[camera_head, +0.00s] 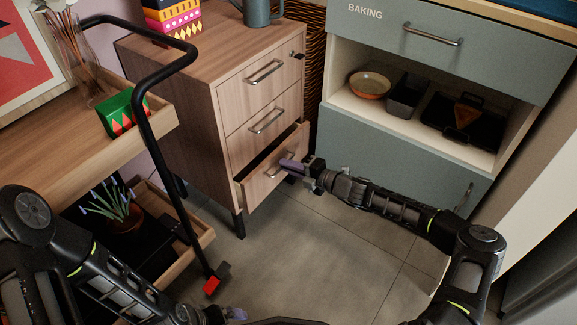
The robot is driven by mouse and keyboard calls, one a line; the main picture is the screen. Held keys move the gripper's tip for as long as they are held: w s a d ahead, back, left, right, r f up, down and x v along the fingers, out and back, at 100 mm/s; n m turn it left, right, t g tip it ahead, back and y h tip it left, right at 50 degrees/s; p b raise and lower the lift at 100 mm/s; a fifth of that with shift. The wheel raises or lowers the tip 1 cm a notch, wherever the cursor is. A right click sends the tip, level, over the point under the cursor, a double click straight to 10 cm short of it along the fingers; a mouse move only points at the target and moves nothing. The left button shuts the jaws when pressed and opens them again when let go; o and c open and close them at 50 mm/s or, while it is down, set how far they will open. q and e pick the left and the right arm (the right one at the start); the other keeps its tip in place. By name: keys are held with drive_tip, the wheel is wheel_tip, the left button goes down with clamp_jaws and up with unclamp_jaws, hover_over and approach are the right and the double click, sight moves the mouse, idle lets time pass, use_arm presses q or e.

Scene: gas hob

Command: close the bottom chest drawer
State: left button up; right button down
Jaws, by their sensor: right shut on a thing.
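The wooden chest (172,100) stands at the back, left of the grey-green cabinet. Its bottom drawer (262,186) sticks out a little, with a dark gap along its top edge. The two drawers above it are flush with the chest front. My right gripper (289,165) is at the right part of the bottom drawer's front, shut on its metal handle (275,170), which it partly covers. My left gripper (236,313) is low at the bottom edge of the view, away from the chest. Its fingers are partly cut off, so their opening is unclear.
A wooden cart (60,150) with a black rail (150,130) stands at the left, close to my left arm. The grey-green cabinet (400,150) with an open shelf of pans is at the right. The tiled floor (300,245) before the chest is clear.

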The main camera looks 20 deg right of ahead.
sight(276, 159)
idle(0.3)
drive_tip(key=x, duration=0.3)
drive_tip(key=shift+w+a+r, duration=0.2)
drive_tip(key=shift+a+r, duration=0.05)
drive_tip(key=shift+r, duration=0.05)
drive_tip(key=shift+w+a, duration=0.25)
drive_tip(key=shift+w, duration=0.05)
drive_tip(key=shift+d, duration=0.1)
drive_tip(key=c, duration=1.6)
unclamp_jaws()
drive_tip(key=shift+w, duration=0.1)
drive_tip(key=shift+o, duration=0.2)
